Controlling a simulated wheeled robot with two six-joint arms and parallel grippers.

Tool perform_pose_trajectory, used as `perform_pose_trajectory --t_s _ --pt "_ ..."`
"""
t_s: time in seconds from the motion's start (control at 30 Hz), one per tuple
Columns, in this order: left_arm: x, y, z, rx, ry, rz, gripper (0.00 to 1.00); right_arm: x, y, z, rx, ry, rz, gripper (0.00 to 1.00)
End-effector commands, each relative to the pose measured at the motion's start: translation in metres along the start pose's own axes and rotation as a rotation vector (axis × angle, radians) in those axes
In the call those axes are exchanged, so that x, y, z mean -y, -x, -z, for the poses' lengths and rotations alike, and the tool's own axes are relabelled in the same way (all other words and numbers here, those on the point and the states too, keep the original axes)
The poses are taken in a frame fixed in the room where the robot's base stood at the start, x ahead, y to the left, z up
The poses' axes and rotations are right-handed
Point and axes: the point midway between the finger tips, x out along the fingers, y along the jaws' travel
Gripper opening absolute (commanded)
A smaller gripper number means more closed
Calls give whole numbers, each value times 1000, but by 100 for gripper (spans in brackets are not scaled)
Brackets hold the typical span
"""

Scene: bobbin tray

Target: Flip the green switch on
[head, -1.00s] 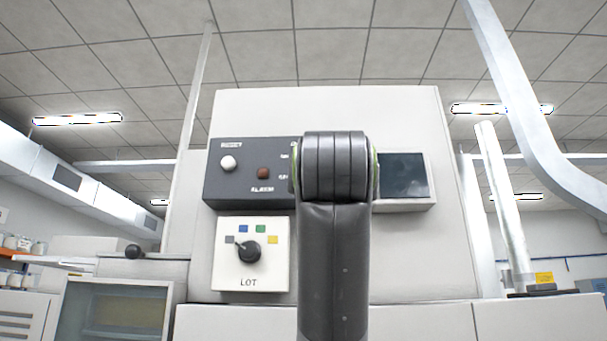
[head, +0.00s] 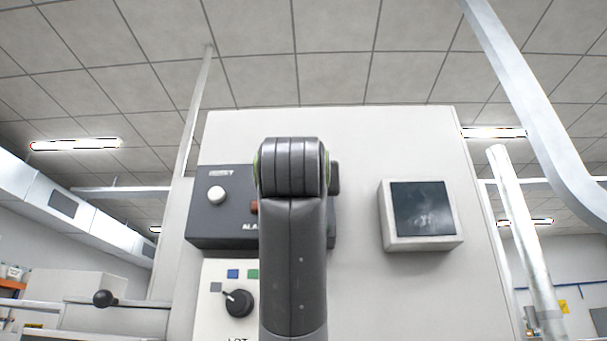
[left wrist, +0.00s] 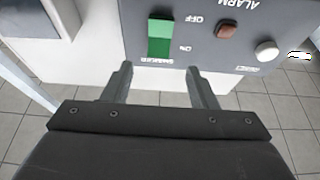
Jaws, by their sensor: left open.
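The green switch (left wrist: 160,38) shows in the left wrist view on a dark grey control panel (left wrist: 205,44). In the head view my arm hides the switch and the gripper. My right gripper is not in view.
On the panel are a red-brown ALARM button (left wrist: 228,30) and a white RESET button (head: 216,195). Below it sits a LOT dial (head: 238,303), partly behind my arm. A screen (head: 423,209) stands to the right on the pale machine face (head: 360,290).

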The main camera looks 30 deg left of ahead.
Motion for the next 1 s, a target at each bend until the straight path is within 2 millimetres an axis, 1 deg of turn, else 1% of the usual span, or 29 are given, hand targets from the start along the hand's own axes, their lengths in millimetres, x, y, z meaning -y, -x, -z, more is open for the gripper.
perform_pose_trajectory --t_s 0.03,0.1,0.2,0.4,0.6,0.9,0.93,1.0 --pt "0 -12 5 1 -1 0 53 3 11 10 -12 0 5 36" --pt "0 -25 5 2 -2 0 53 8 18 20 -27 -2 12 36" --pt "0 -42 5 2 -1 0 53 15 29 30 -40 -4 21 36" --pt "0 -68 3 1 -1 0 53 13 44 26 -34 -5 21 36" --pt "-1 -79 2 -1 0 -1 53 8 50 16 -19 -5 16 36" --pt "-1 -80 0 -2 0 -2 53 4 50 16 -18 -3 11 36" --pt "-1 -80 0 -2 0 -2 51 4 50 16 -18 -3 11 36" --pt "-1 -80 0 -2 0 -2 42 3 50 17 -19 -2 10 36"
